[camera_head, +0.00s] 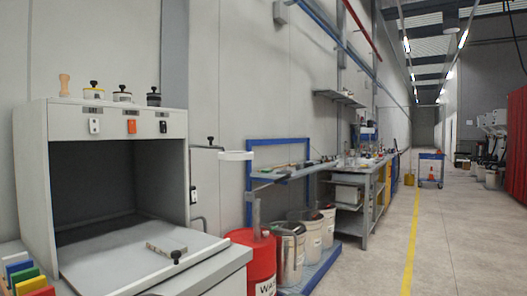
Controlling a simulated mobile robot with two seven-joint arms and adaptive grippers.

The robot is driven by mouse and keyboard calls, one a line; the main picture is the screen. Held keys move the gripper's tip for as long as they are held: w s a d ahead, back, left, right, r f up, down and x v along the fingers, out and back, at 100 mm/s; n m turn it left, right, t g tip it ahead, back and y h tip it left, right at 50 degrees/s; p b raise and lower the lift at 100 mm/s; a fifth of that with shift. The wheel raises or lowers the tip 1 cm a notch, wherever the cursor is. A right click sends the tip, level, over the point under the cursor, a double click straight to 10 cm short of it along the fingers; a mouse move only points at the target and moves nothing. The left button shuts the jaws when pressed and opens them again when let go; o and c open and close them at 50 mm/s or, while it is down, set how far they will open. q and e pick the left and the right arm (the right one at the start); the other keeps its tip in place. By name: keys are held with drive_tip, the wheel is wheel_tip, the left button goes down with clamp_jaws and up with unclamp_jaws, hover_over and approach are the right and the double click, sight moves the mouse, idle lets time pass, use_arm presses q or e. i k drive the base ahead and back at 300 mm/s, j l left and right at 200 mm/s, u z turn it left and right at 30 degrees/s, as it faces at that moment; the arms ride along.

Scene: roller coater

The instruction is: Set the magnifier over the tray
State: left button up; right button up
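A white round head (236,156), which looks like the magnifier, sits on a thin arm (208,147) with a dark knob, at the right side of a grey box-shaped cabinet (27,150). It is beyond the tray's right side, not above the tray. A flat light-grey surface (110,270), which looks like the tray, extends from the cabinet's open front. A small metal bar (160,249) and a black knob (176,254) are on it. Neither of my grippers is in view.
Jars (122,94) and a wooden piece (64,85) stand on the cabinet. Coloured panels (25,277) stand at lower left. A red drum (252,262) and pale buckets (291,255) stand right of the counter.

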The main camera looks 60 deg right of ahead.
sight(234, 156)
drive_tip(key=i+l+z, duration=0.15)
drive_tip(key=l+z, duration=0.15)
drive_tip(key=l, duration=0.25)
drive_tip(key=i+l+z, duration=0.25)
drive_tip(key=l, duration=0.3)
drive_tip(key=i+l+z, duration=0.3)
drive_tip(key=l, duration=0.15)
drive_tip(key=i+l+z, duration=0.3)
drive_tip(key=l, duration=0.15)
